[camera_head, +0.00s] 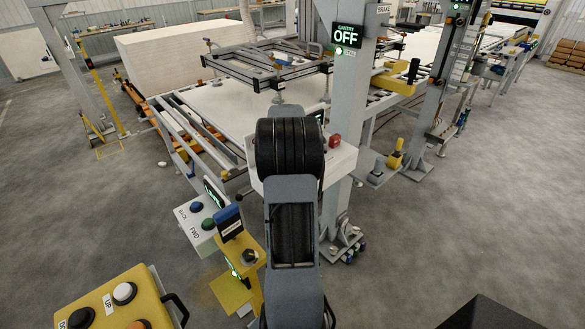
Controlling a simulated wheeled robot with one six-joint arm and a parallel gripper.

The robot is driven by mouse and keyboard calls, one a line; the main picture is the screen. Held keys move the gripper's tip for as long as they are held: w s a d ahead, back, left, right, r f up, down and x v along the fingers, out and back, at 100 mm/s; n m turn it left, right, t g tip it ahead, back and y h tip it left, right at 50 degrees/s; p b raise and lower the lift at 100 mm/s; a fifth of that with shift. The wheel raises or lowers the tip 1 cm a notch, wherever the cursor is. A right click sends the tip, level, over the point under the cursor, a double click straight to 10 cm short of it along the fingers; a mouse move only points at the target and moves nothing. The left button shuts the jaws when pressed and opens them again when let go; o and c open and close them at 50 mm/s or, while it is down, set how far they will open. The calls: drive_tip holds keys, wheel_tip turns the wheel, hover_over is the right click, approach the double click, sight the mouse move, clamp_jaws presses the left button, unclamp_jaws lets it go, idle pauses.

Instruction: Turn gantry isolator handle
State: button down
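My arm rises through the middle of the view and ends in a dark ribbed part in front of a pale control box (342,158) on the grey gantry post. My gripper cannot be made out; the arm covers that area. No isolator handle can be clearly made out; much of the box's face is hidden by my arm. A thin dark rod (244,193) shows left of the arm.
A yellow pendant (120,300) with buttons is at the lower left. A pedestal panel (203,218) marked FWD stands close left of my arm. Behind are a white sheet table (225,105) and a suction frame (270,65). The floor (480,220) at right is clear.

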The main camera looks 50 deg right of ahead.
drive_tip(key=shift+w, duration=0.1)
drive_tip(key=c, duration=1.3)
unclamp_jaws()
drive_tip(key=shift+a, duration=0.1)
drive_tip(key=o, duration=0.4)
drive_tip(key=shift+a, duration=0.15)
drive_tip(key=shift+c, duration=0.2)
drive_tip(key=shift+o, duration=0.3)
drive_tip(key=shift+f, duration=0.1)
wheel_tip(320, 180, up, 14)
